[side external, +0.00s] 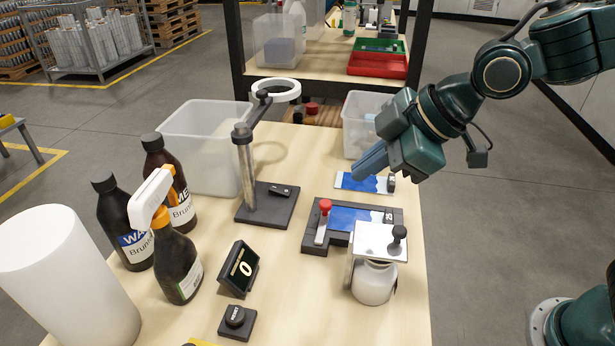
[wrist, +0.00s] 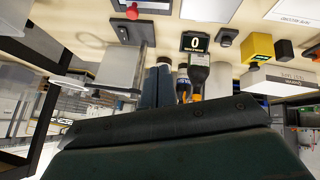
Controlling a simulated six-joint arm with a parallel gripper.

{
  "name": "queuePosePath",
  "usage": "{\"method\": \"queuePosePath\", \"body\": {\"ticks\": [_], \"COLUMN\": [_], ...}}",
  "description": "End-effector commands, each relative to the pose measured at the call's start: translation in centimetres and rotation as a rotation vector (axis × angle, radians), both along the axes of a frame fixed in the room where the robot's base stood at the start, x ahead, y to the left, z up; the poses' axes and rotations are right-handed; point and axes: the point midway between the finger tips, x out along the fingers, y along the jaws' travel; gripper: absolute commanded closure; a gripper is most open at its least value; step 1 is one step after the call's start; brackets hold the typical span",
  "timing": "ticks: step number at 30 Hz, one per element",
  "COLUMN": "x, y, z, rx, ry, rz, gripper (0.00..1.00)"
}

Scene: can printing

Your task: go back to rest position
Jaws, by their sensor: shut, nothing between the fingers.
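My gripper (side external: 366,165) is shut and empty, with its blue fingers pointing down and left above the right part of the table. It hangs just over or beside a blue and white printed plate (side external: 350,184); the exact gap is hard to judge. In the wrist view the shut fingers (wrist: 157,86) lie side by side at the middle, with nothing held. The dark fixture (side external: 315,243) with a red-topped lever (side external: 324,207) and a blue plate (side external: 350,218) sits nearer the camera. A white jar (side external: 374,285) stands under a light square plate with a black knob.
A ring lamp stand (side external: 246,165) rises left of my gripper. Clear bins (side external: 205,150) stand at the back. Dark bottles (side external: 123,222), a spray bottle (side external: 178,265), a white roll (side external: 65,285) and a display reading 0 (side external: 239,268) fill the left side. Space above the table's right edge is open.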

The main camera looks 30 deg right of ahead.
Motion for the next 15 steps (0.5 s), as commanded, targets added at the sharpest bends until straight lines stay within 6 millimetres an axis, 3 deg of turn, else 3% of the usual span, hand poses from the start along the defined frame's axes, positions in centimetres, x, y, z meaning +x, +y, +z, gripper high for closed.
{"method": "queuePosePath", "body": {"ticks": [1, 6, 15], "x": [-0.6, -3.1, -9.0], "y": [-1.7, -6.6, -13.8], "z": [0.6, 1.8, 2.7], "rx": [0.01, 0.041, 0.11], "ry": [0.011, 0.067, 0.154], "rz": [-0.056, -0.243, -0.582], "gripper": [1.0, 1.0, 1.0]}}
